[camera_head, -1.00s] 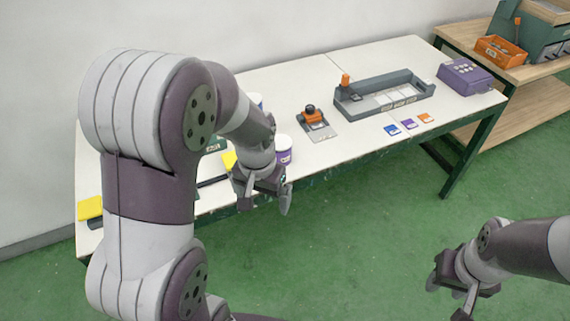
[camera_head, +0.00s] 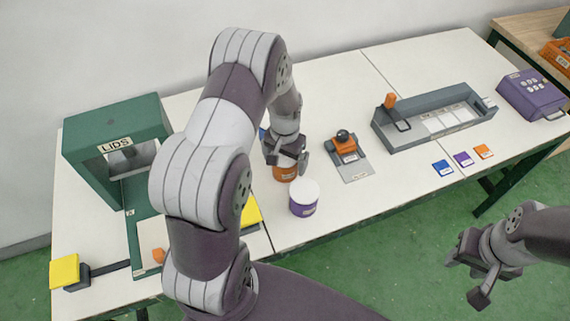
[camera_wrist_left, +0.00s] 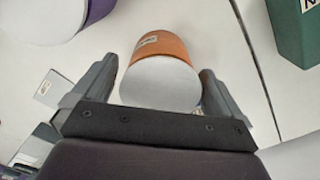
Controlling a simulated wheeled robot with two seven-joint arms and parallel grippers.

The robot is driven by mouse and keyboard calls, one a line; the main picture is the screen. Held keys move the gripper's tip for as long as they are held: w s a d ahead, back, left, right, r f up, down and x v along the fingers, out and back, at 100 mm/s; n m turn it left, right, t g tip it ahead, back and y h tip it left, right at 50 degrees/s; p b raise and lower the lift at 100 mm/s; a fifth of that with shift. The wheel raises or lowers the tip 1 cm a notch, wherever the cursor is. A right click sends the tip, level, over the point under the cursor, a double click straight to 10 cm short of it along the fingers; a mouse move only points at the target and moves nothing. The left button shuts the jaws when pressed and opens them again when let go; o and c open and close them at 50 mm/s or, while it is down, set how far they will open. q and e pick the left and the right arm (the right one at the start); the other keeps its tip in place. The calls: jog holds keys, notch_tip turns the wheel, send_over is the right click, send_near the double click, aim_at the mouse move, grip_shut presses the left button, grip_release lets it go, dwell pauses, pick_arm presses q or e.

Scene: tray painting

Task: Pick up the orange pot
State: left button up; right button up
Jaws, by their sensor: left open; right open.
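The orange pot (camera_head: 285,172) with a white top stands on the table, partly hidden by my left gripper (camera_head: 286,160) in the head view. In the left wrist view the pot (camera_wrist_left: 160,72) lies between the two open fingers of my left gripper (camera_wrist_left: 159,85), with a small gap showing near each finger. My right gripper (camera_head: 472,276) is open and empty, over the green floor at the lower right.
A purple pot (camera_head: 303,198) with a white top stands close in front. A green LIDS dispenser (camera_head: 120,140) stands left.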

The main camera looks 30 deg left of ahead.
pick_arm(q)
jog(key=shift+w+a+f, duration=0.1)
jog(key=shift+w+f, duration=0.05)
jog(key=c, duration=1.3)
